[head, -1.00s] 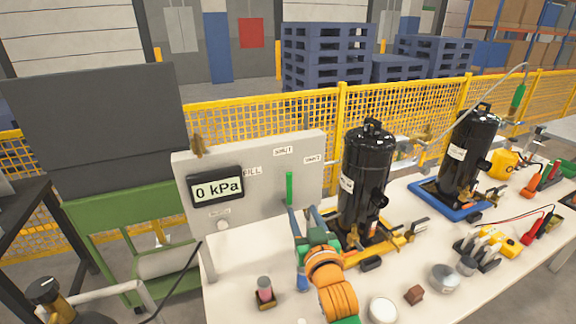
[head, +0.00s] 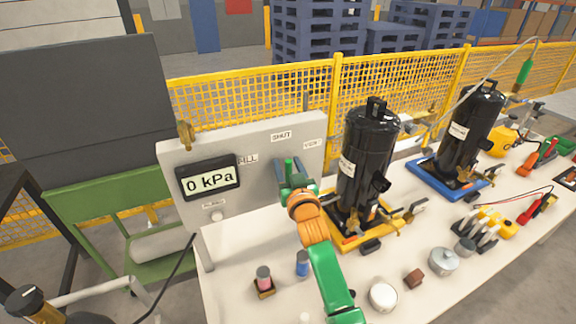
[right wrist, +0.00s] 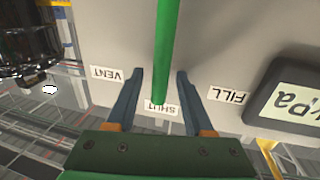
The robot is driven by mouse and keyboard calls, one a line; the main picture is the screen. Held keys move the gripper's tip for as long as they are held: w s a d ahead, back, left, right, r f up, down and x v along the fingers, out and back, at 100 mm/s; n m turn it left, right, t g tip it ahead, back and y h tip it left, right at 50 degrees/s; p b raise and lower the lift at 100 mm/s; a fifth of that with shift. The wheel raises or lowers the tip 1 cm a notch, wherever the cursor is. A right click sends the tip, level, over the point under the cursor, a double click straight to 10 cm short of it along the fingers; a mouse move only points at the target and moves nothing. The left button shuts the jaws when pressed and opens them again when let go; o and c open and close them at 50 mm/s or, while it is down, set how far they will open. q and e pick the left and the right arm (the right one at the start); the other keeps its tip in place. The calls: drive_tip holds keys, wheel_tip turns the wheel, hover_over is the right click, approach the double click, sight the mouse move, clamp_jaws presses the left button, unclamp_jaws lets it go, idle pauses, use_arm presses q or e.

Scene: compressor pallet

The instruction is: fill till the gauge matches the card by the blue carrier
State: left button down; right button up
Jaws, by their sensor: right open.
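The gauge (head: 210,177) on the grey panel (head: 240,150) reads 0 kPa. A green lever (head: 289,163) on the panel points at the SHUT label (head: 281,136), between FILL and VENT. My right gripper (head: 290,168) is at the panel, open. In the right wrist view the lever (right wrist: 162,60) runs between its two blue fingers (right wrist: 157,85), with no clear contact. The blue carrier (head: 425,170) sits under the right black compressor (head: 472,130). I cannot make out a card beside it. My left gripper is not in view.
A second black compressor (head: 367,150) stands on a yellow carrier (head: 350,240) just right of my right gripper. Small pots (head: 383,296), a brown block (head: 414,279) and tools lie on the white table (head: 350,278). A yellow mesh fence (head: 260,100) runs behind.

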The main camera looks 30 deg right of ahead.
drive_tip(key=shift+s+r, duration=0.15)
drive_tip(key=shift+s, duration=0.15)
drive_tip(key=c, duration=0.6)
clamp_jaws()
idle(0.4)
